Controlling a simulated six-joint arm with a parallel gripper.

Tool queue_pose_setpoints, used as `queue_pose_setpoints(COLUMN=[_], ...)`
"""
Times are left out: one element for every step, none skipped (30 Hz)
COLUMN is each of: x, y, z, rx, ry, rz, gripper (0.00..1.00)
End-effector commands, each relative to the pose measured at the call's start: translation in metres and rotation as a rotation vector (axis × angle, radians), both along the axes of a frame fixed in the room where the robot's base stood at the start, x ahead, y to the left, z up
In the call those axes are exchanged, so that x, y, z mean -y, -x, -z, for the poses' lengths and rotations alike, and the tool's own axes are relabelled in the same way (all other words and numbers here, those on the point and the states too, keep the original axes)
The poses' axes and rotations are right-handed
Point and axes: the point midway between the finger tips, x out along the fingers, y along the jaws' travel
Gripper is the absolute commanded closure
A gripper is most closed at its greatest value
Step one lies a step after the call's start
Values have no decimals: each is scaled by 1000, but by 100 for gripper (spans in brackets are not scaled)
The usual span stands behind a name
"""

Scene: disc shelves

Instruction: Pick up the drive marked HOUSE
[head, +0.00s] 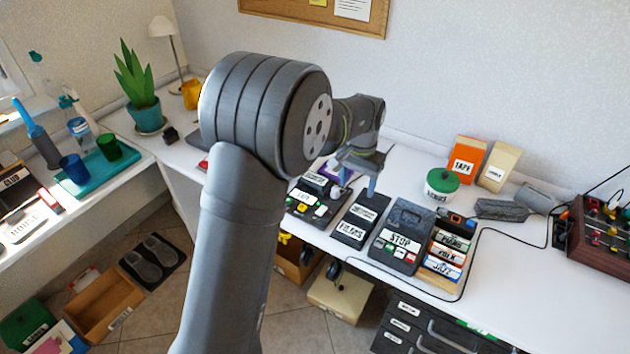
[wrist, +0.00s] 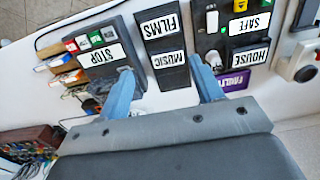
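The drive marked HOUSE (wrist: 249,56) is dark with a white label, upside down in the wrist view. My gripper (wrist: 163,76) is open, with two blue fingers apart and nothing held. The dark drive marked MUSIC (wrist: 168,60) shows between the fingers, beside the FILMS drive (wrist: 160,25). In the head view my gripper (head: 355,188) is above the table, near these drives.
A purple FAULTY label (wrist: 238,83) is behind HOUSE, close to a finger. The STOP box (head: 401,238) and several labelled cases (head: 447,258) stand to the right. A green-lidded jar (head: 442,187) is farther back. The right front of the white table (head: 540,290) is clear.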

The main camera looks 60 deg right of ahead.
Motion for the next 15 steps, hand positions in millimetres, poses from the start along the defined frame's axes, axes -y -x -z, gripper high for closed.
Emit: queue_pose_setpoints(x=[0,0,0,0,0,0,0,0,0,1,2,5,8,11,17], y=[0,0,0,0,0,0,0,0,0,-1,-2,-4,-7,-11,-17], z=[0,0,0,0,0,0,0,0,0,0,0,0,0,-1,-1], rx=[0,0,0,0,0,0,0,0,0,0,0,0,0,0,0], ry=[0,0,0,0,0,0,0,0,0,0,0,0,0,1,0], rz=[0,0,0,0,0,0,0,0,1,5,13,30,51,77,121], gripper=[29,27,27,27,27,27,27,27,27,27,27,27,27,27,27])
